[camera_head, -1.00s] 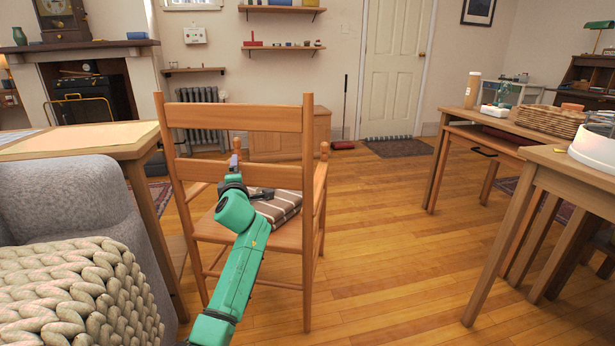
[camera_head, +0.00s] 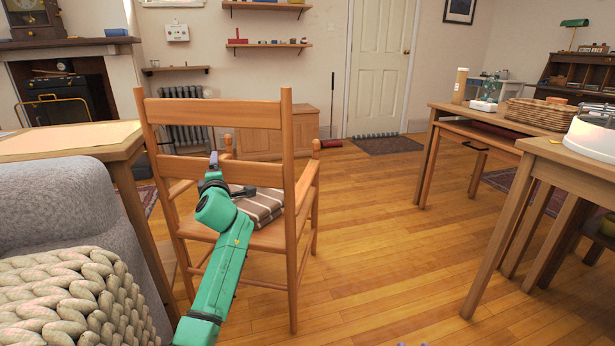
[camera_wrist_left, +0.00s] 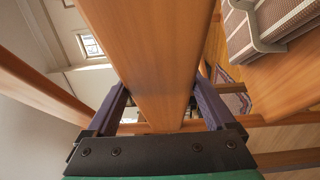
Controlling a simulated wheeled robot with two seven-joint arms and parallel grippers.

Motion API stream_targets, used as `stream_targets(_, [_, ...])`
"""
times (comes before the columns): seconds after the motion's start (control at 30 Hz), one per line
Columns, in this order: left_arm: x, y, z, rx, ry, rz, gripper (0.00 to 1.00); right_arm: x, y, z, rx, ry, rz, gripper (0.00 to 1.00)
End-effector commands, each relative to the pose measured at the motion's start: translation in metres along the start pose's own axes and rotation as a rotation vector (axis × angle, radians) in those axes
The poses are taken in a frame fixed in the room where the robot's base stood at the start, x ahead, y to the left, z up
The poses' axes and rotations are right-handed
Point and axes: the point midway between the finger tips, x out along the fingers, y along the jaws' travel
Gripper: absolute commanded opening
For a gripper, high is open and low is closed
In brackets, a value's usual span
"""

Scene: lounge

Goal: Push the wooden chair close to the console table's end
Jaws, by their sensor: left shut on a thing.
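The wooden chair (camera_head: 288,170) stands on the floor left of centre in the head view, its ladder back towards me. A striped folded cloth or cushion (camera_head: 262,206) lies on its seat. My left gripper (camera_head: 212,170) is shut on a lower part of the chair back. In the left wrist view a wooden bar (camera_wrist_left: 158,60) runs between its two fingers (camera_wrist_left: 165,112). A wooden table (camera_head: 70,142) is close on the chair's left; another table (camera_head: 490,128) with a drawer stands apart at the right. I cannot tell which is the console table. My right gripper is not in view.
A grey sofa (camera_head: 75,205) with a chunky knitted throw (camera_head: 75,300) fills the near left. A nearer table (camera_head: 535,180) stands at the right. The floor (camera_head: 370,230) between chair and right tables is clear. A low wooden cabinet (camera_head: 275,135) stands behind the chair.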

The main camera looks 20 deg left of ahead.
Motion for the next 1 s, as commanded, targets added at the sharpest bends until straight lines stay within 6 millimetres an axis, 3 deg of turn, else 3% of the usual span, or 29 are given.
stream_targets(0.07, [-0.001, -0.008, 0.004, 0.004, -0.009, 0.004, 0.0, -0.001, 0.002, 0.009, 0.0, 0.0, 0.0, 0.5])
stream_targets(0.3, [0.0, -0.01, 0.005, 0.004, -0.01, -0.002, 0.0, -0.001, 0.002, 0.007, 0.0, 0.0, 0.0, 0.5])
stream_targets(0.33, [0.0, -0.01, 0.005, 0.004, -0.01, -0.003, 0.95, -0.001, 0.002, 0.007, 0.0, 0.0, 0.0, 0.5])
stream_targets(0.37, [0.0, -0.01, 0.005, 0.004, -0.01, -0.003, 1.0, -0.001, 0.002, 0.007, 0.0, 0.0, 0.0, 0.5])
stream_targets(0.77, [-0.001, -0.012, 0.003, 0.003, -0.006, -0.008, 1.0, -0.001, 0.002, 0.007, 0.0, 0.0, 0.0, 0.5])
stream_targets(1.0, [-0.037, -0.012, 0.004, 0.0, -0.009, -0.01, 1.0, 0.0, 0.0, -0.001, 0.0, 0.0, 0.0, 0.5])
